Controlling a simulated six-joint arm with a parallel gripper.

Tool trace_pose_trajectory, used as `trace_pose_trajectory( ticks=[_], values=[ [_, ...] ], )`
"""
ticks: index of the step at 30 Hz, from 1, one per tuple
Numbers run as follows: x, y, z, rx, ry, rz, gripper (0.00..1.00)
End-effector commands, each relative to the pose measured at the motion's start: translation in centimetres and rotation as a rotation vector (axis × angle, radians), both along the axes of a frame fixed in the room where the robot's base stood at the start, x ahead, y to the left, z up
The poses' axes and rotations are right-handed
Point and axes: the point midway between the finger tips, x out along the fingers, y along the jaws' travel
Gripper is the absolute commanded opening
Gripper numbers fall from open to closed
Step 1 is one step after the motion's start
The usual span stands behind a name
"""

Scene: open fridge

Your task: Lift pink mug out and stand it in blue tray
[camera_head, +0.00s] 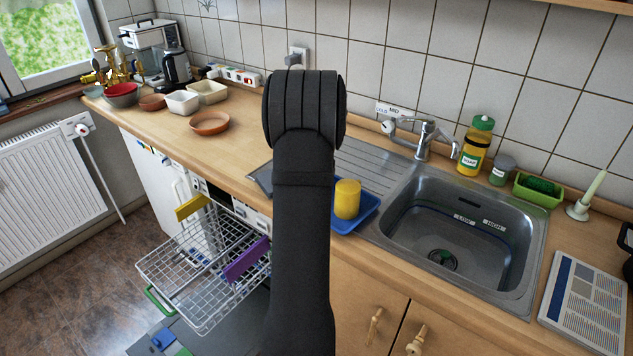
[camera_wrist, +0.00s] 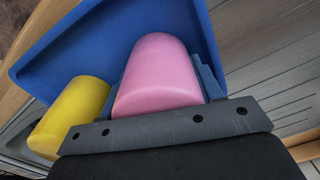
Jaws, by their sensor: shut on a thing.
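A pink mug (camera_wrist: 160,72) sits between the fingers of my gripper (camera_wrist: 164,82) in the wrist view, with a finger on each side of it. The blue tray (camera_wrist: 85,45) lies behind the mug in that view. I cannot tell whether the mug touches the tray floor. A yellow mug (camera_wrist: 75,115) is beside the pink one, to its left. In the head view the yellow mug (camera_head: 347,198) stands in the blue tray (camera_head: 352,224), left of the sink. My dark arm hides the pink mug, my gripper and part of the tray there.
The sink (camera_head: 455,240) with its tap (camera_head: 425,135) is right of the tray. A ribbed drainer (camera_head: 370,165) lies behind the tray. An open wire rack (camera_head: 200,275) holding yellow and purple things juts out at lower left. Several bowls (camera_head: 209,123) stand on the counter's left part.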

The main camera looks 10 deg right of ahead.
Motion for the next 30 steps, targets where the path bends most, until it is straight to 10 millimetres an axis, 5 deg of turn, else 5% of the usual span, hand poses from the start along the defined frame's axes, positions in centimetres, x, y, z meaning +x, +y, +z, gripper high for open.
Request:
trace_pose_trajectory(
  ticks=[4,5,8,17,30],
  values=[
    [0.0,0.0,0.0,0.0,-0.001,0.0,0.3],
    [0.0,0.0,0.0,0.0,-0.001,0.0,0.65],
    [0.0,0.0,0.0,0.0,-0.001,0.0,0.85],
    [0.0,0.0,0.1,0.0,0.0,0.0,0.85],
    [0.0,0.0,2.6,0.0,-0.001,0.0,0.85]
  ],
)
